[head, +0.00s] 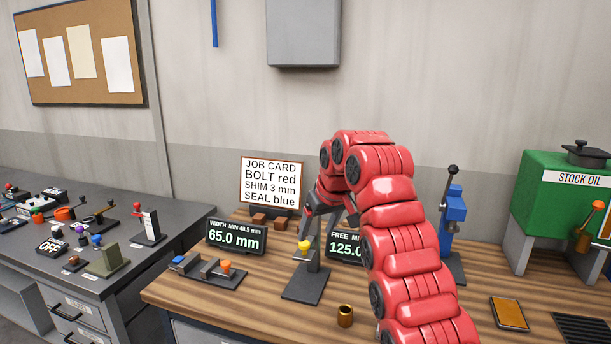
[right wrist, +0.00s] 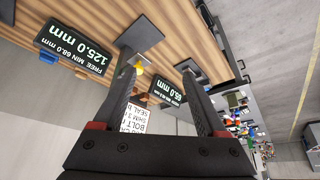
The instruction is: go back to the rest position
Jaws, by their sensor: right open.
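My right arm, red and segmented, rises from the lower right of the head view and bends down over the wooden bench (head: 420,240). My right gripper (head: 328,218) hangs behind the bend, partly hidden by the arm, above a small stand with a yellow knob (head: 304,246). In the right wrist view the gripper (right wrist: 160,72) has its two dark fingers wide apart with nothing held between them. One finger overlaps the stand (right wrist: 145,40) there; I cannot tell whether they touch. My left gripper is in neither view.
A job card (head: 271,183), a 65.0 mm display (head: 236,237) and a partly hidden 125.0 display (head: 344,248) stand on the bench. A blue press (head: 453,215) and green oil tank (head: 545,205) are right. A brass cup (head: 345,316) stands in front.

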